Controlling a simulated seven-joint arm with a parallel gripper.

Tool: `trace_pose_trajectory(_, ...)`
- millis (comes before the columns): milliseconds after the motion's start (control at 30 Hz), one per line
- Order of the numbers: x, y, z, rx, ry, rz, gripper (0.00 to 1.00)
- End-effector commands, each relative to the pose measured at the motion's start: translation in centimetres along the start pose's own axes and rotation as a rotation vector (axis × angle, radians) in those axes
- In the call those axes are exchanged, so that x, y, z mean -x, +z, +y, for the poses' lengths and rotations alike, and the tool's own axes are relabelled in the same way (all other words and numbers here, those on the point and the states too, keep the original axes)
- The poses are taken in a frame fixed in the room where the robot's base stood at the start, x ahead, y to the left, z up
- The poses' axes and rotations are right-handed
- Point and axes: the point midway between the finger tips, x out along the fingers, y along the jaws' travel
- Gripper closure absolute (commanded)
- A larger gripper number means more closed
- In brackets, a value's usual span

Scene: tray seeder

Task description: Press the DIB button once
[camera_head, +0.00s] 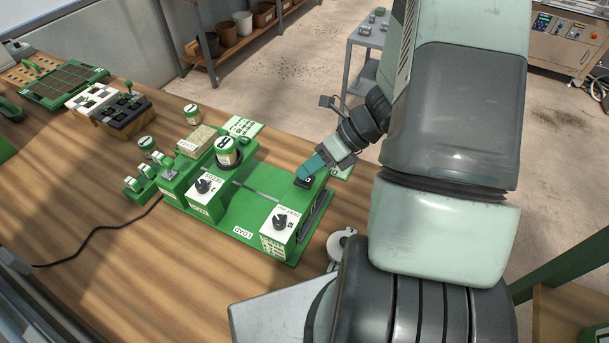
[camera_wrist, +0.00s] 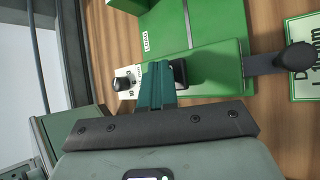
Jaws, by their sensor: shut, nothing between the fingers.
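The green seeder (camera_head: 240,208) stands on the wooden bench. A small black button-like block (camera_head: 303,182) sits near its right back corner; it also shows in the wrist view (camera_wrist: 180,72). I cannot read a DIB label on it. My gripper (camera_head: 308,174) is shut and empty, teal fingers pointing down at this block. In the wrist view the fingers (camera_wrist: 158,76) overlap part of the block; touching or just above, I cannot tell. The front dial box (camera_head: 279,230) and the rear dial box (camera_head: 207,192) carry black knobs.
A pot with a green label (camera_head: 227,152) stands on the seeder. A black lever with a round knob (camera_wrist: 292,58) juts out beside a printed card (camera_wrist: 306,75). Several small pots stand left of the seeder. A black cable (camera_head: 100,230) crosses the bench, whose front left is clear.

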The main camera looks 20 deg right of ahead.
Motion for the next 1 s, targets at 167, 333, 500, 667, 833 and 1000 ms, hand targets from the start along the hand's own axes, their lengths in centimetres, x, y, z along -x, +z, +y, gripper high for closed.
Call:
trace_pose_trajectory(167,0.8,0.5,0.5,0.0,-0.003,0.001,1.0)
trace_pose_trajectory(333,1.2,0.9,0.9,0.0,-0.001,0.001,1.0)
trace_pose_trajectory(500,1.3,0.9,0.9,-0.001,0.0,0.001,1.0)
trace_pose_trajectory(667,1.4,1.0,1.0,0.0,-0.001,0.0,1.0)
trace_pose_trajectory(833,2.5,1.8,1.8,0.003,-0.003,0.0,1.0)
trace_pose_trajectory(1000,3.6,2.7,2.6,0.002,-0.003,0.0,1.0)
